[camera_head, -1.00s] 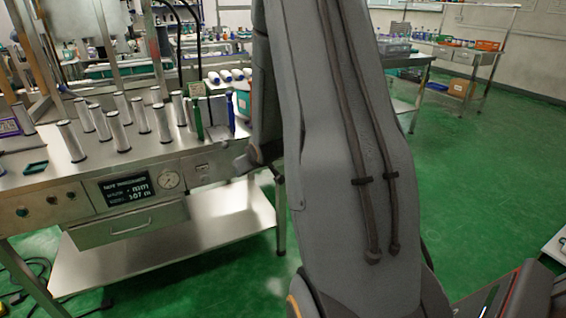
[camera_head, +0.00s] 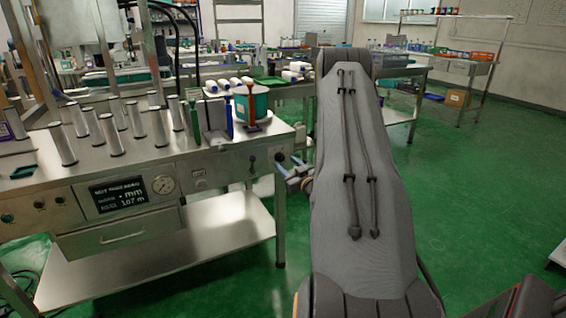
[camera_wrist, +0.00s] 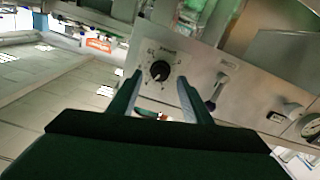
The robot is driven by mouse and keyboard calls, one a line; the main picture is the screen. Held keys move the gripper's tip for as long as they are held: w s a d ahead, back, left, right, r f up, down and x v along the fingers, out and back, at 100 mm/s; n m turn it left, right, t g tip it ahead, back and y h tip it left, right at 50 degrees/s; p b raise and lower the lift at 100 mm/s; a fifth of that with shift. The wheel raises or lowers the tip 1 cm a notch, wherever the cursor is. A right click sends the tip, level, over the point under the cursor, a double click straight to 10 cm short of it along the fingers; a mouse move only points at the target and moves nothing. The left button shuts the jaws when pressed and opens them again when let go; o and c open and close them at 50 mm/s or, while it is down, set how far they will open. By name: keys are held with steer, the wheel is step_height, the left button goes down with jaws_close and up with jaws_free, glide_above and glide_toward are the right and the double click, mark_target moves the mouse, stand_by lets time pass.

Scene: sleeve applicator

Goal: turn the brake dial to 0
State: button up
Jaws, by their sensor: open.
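The brake dial (camera_wrist: 160,70) is a round black knob on a white scale plate on the steel front panel. It is near the middle of the wrist view. The marks around it are too small to read surely, so its setting cannot be told. My gripper (camera_wrist: 160,77) is open, with one finger seen on each side of the dial; nothing is between the fingers, and contact with the knob cannot be told. In the head view my gripper (camera_head: 291,174) is at the right end of the machine's front panel, where a small dark knob (camera_head: 279,157) shows beside it.
A lever (camera_wrist: 215,90) is right of the dial in the wrist view, with a switch (camera_wrist: 283,112) and gauge (camera_wrist: 311,127) beyond. The steel bench (camera_head: 100,171) carries several metal cylinders and a teal container (camera_head: 251,103). Green floor (camera_head: 470,190) is clear at right.

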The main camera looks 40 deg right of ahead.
mark_target(281, 159)
steer(key=shift+x, duration=1.75)
steer(key=shift+a, duration=0.1)
steer(key=c, duration=1.1)
steer(key=shift+o, duration=0.2)
